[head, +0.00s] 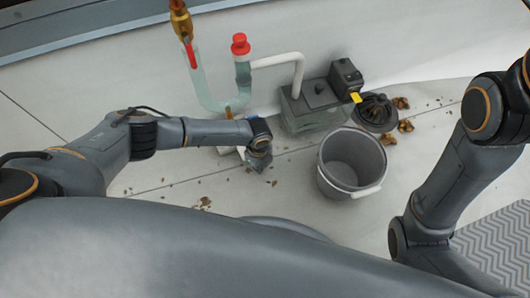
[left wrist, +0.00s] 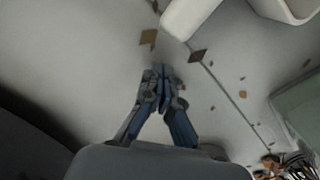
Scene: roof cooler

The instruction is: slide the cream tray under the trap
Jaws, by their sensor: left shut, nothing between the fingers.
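The trap is a clear U-shaped tube (head: 217,103) with a red cap, at the upper middle of the head view. A pale piece, likely part of the cream tray (head: 226,150), shows below it, mostly hidden behind my left forearm. In the left wrist view, cream pieces, likely the tray (left wrist: 188,14), stand at the top edge, cut off by the frame. My left gripper (head: 259,164) is down near the floor just right of the pale piece. Its fingers (left wrist: 160,78) are shut and empty, apart from the cream pieces. My right gripper is out of view.
A pump box with a clear tank (head: 312,115) stands right of the trap, joined by a white pipe (head: 279,61). A grey bucket (head: 349,162) stands in front. A dark round strainer (head: 376,112) and brown leaves (head: 404,126) lie beyond. Small debris dots the pale floor.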

